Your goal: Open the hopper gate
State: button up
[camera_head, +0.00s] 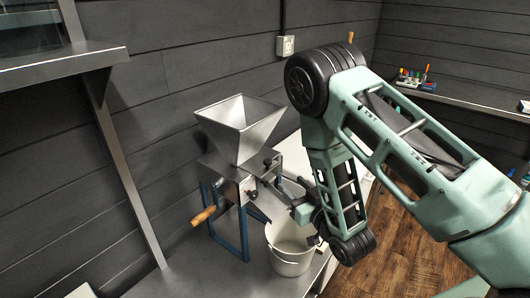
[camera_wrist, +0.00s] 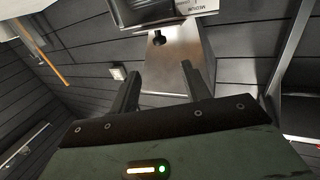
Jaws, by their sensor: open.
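The grain mill (camera_head: 232,182) stands on the bench with a square metal hopper (camera_head: 240,128) on top. Small dark knobs show on its right side, one (camera_head: 267,162) just below the hopper. In the wrist view a black knob (camera_wrist: 158,38) stands out from a metal face, beyond my fingertips. I cannot tell whether this is the gate's knob, and the gate plate is not clearly visible. My gripper (camera_head: 274,186) is beside the mill's right side, below the hopper. In the wrist view my gripper (camera_wrist: 160,82) is open, with nothing between its fingers.
A white bucket (camera_head: 290,252) stands below my gripper, right of the mill's blue stand (camera_head: 229,238). A wooden crank handle (camera_head: 204,215) sticks out at the mill's left front. A metal shelf (camera_head: 62,66) and its upright are at left.

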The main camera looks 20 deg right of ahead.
jog(key=shift+w+p, duration=0.75)
jog(key=shift+p, duration=1.45)
jog(key=p, duration=0.5)
send_near(254, 159)
jog(key=w+r, duration=0.1)
jog(key=w, duration=0.2)
jog(key=w+r, duration=0.1)
jog(key=w, duration=0.1)
jog(key=shift+w+r, duration=0.2)
jog(key=shift+r, duration=0.2)
